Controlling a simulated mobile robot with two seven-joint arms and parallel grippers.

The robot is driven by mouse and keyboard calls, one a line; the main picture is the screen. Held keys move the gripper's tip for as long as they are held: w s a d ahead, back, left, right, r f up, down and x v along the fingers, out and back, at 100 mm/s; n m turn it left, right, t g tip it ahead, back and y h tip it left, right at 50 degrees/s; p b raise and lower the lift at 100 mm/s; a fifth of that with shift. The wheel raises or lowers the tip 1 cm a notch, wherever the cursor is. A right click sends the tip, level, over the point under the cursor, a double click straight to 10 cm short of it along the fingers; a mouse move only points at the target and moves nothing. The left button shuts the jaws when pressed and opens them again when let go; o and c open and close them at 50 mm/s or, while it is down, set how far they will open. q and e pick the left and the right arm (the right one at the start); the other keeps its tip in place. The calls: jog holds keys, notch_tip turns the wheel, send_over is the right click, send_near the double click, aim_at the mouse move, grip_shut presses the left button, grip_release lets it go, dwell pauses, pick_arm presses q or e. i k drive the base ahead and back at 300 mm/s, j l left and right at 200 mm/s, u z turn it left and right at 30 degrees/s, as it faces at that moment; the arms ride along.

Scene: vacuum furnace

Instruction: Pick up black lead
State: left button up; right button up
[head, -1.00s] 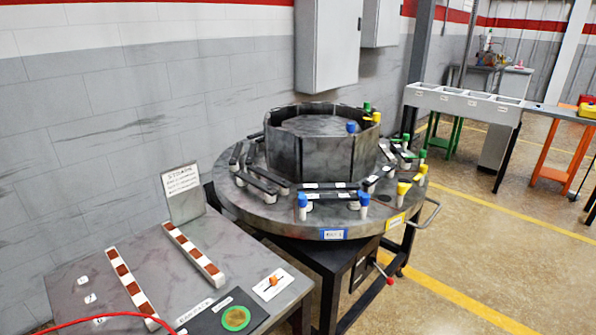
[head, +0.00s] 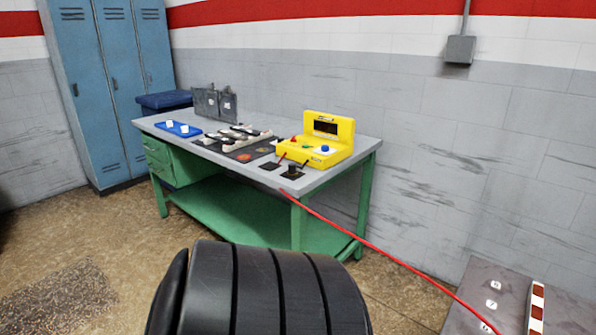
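A yellow meter box (head: 328,137) with a dark screen stands at the right end of the green-legged workbench. A long red lead (head: 372,248) runs from the bench's front edge down to the lower right, through the air. A part of my own arm, black and ribbed, fills the bottom middle. Neither gripper shows in the head view.
The workbench (head: 338,172) also bears a blue tray (head: 178,129), a dark mat with several strips, and upright dark plates (head: 214,104). Blue lockers (head: 107,85) stand at the left. A grey table (head: 490,290) with a red-and-white strip is at the lower right. Floor is open at the left.

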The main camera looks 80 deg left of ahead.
aim_at(292, 166)
jog(key=u, duration=2.7)
jog(key=i+j+z, duration=0.1)
jog(key=i+j, duration=0.25)
jog(key=i+j+z, duration=0.15)
jog(key=i+j, duration=0.2)
jog(key=j, duration=0.2)
jog(key=i+j+z, duration=0.1)
jog(key=i+j, duration=0.2)
jog(key=j, duration=0.2)
